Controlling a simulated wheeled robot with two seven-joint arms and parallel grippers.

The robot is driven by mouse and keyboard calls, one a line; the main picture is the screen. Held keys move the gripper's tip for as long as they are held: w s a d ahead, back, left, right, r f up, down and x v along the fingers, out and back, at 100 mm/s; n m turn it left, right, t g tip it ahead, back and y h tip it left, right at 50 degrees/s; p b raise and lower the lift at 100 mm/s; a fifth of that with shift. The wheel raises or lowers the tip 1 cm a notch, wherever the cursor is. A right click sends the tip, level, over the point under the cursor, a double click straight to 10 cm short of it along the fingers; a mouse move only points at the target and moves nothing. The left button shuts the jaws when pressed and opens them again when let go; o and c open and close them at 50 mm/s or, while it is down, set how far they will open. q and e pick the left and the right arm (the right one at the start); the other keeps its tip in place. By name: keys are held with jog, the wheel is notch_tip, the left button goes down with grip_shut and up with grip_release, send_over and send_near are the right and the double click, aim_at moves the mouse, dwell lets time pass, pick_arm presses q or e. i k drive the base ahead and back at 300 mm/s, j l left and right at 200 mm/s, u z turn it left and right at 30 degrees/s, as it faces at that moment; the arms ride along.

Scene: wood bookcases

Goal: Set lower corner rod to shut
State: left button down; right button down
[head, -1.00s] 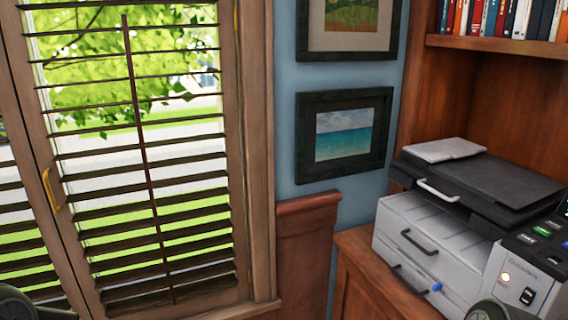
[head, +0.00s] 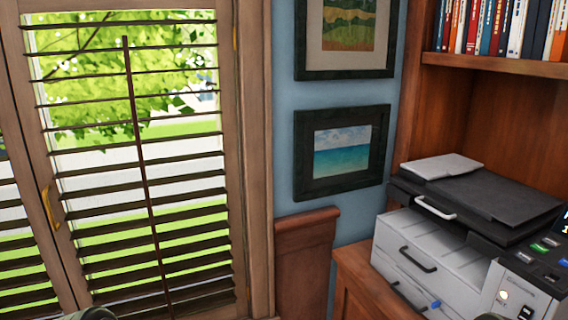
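A dark vertical tilt rod (head: 144,178) runs down the front of a wooden shutter panel on the left of the head view. It leans slightly, and its lower end reaches the bottom of the picture. The dark slats (head: 95,213) behind it stand open, with greenery and light showing through the gaps. I cannot tell whether this is the lower corner rod. Neither gripper is in view; only small parts of my arms show at the bottom edge.
A brass handle (head: 50,208) sits on the panel's left stile. Part of another slatted panel (head: 18,243) shows at the far left. Two framed pictures (head: 343,150) hang on the blue wall. A printer (head: 445,250) stands on a wooden cabinet under a bookshelf at right.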

aim_at(124, 38)
jog(key=i+j+u, duration=0.35)
jog(key=i+j, duration=0.75)
jog(key=j, duration=0.15)
